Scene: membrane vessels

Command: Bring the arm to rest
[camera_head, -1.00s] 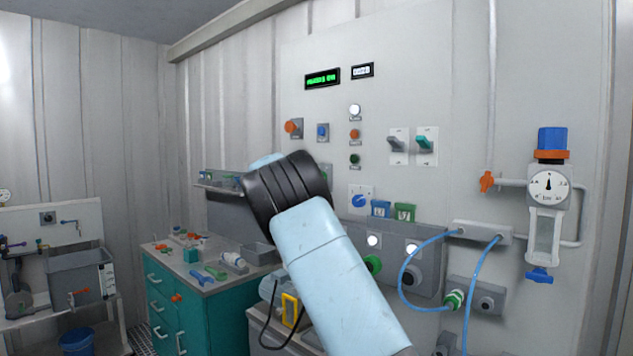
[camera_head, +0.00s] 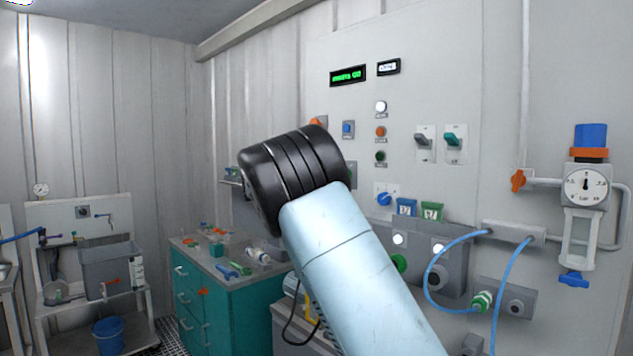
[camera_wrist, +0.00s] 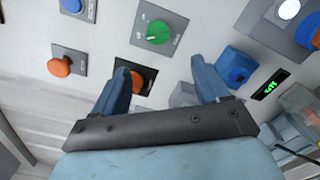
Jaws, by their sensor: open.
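In the wrist view my gripper (camera_wrist: 166,84) is open, with its two blue fingers apart and nothing between them. I cannot tell whether a finger touches the panel. In the head view my arm (camera_head: 340,245) is raised across the middle, bent at a black joint. The gripper itself is hidden there.
A teal cabinet (camera_head: 235,310) with loose parts on top stands left of my arm. On the right, blue hoses (camera_head: 432,280) loop from the wall, near a gauge (camera_head: 585,187) and valves.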

